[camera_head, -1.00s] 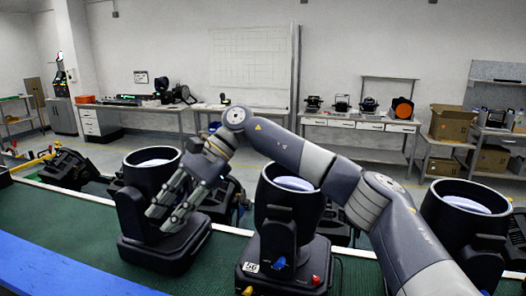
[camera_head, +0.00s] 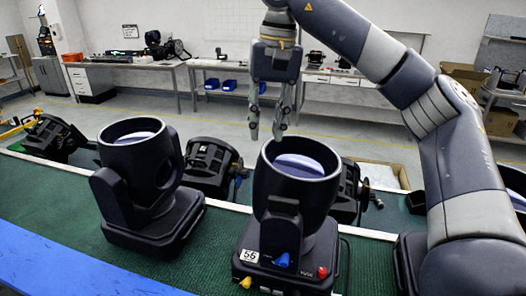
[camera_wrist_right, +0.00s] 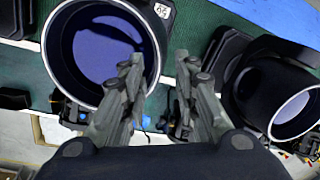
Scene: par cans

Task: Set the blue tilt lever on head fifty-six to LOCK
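Head fifty-six (camera_head: 296,185) is a black moving head with an upright barrel, a pale lens facing up and a "56" label on its base. Its blue tilt lever (camera_head: 282,259) is low on the front of the yoke; lettering beside it is too small to read. My right gripper (camera_head: 266,134) points down, open and empty, above and behind the barrel's rim, apart from it. In the right wrist view, the gripper (camera_wrist_right: 160,62) has spread fingers beside a barrel (camera_wrist_right: 53,68); the blue lever cannot be made out. My left gripper is not in view.
A yellow knob (camera_head: 245,283) and a red knob (camera_head: 322,272) flank the lever on the base. Another head (camera_head: 150,195) stands to the left on the green mat (camera_head: 80,212). More lamps lie behind. My right arm spans the right side.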

